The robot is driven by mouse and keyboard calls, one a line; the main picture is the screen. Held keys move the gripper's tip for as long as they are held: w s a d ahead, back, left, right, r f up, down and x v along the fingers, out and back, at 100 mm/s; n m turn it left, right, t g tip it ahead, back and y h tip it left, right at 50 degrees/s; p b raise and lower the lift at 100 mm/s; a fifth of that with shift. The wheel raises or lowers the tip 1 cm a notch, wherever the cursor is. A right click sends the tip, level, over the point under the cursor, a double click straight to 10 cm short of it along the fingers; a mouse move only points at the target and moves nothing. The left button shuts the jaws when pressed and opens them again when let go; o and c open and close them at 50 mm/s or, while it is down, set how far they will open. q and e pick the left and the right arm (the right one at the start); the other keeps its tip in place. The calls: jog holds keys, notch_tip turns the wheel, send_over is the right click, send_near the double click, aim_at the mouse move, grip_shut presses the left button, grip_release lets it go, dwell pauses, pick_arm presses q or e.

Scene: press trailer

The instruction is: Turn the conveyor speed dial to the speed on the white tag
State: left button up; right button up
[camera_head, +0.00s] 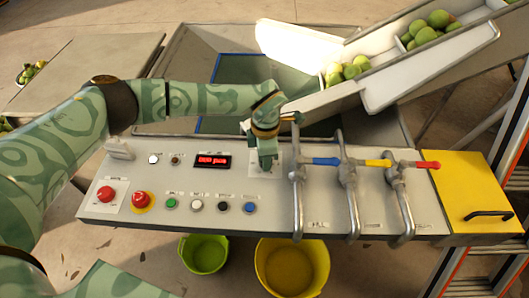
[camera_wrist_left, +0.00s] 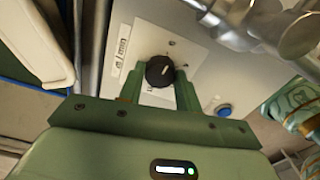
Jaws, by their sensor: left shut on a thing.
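The black speed dial (camera_wrist_left: 159,71) sits on a pale plate on the panel, with a white pointer mark on its face. My left gripper (camera_wrist_left: 158,88) has one finger on each side of the dial and is shut on it. In the head view my left gripper (camera_head: 266,163) points down onto the panel and hides the dial. A white tag (camera_wrist_left: 122,42) with dark print lies beside the dial; its print is too small to read surely. A red-lit display (camera_head: 212,161) is left of the gripper; its characters are blurred. My right gripper is not in view.
Pipes with blue, yellow and red handles (camera_head: 372,163) stand close right of the gripper. Red stop buttons (camera_head: 106,194) and several small buttons line the panel (camera_head: 270,215). A chute with green fruit (camera_head: 334,78) is behind. Green (camera_head: 204,255) and yellow (camera_head: 291,268) buckets stand below.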

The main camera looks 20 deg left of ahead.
pick_arm(q)
jog(key=shift+r+n+p, duration=0.1)
jog(key=shift+n+p, duration=0.25)
jog(key=shift+n, duration=0.15)
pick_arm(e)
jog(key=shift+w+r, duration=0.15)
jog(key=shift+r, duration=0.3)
pick_arm(q)
jog(key=o, duration=1)
notch_tip(320, 180, up, 16)
jog(key=p, duration=0.4)
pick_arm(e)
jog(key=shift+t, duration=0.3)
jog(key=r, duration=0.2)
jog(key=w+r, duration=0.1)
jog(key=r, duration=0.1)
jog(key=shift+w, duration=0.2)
